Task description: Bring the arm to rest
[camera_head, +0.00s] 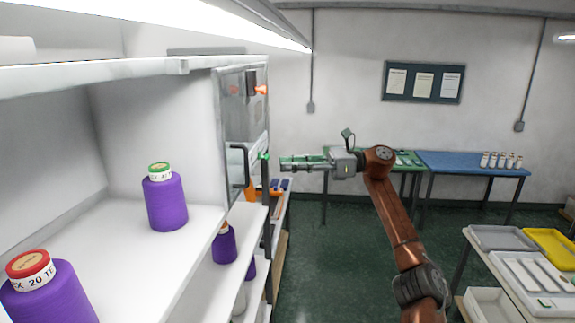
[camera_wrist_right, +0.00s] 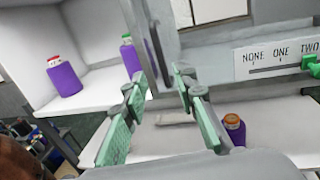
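My right arm comes in from the lower right in the head view. Its gripper (camera_head: 284,163) points left, level, in front of the machine's panel (camera_head: 245,130). In the right wrist view the two green-padded fingers (camera_wrist_right: 160,82) stand apart with a clear gap. Nothing shows held between them. A grey upright edge (camera_wrist_right: 150,40) lies beyond the fingertips; whether they touch it I cannot tell. My left gripper is in neither view.
Purple yarn cones (camera_head: 166,200) stand on white shelves (camera_head: 130,250) at left. A scale marked NONE, ONE, TWO (camera_wrist_right: 280,58) has a green pointer (camera_wrist_right: 309,66). A blue table (camera_head: 470,162) is behind; trays (camera_head: 500,238) sit at right. The green floor between is clear.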

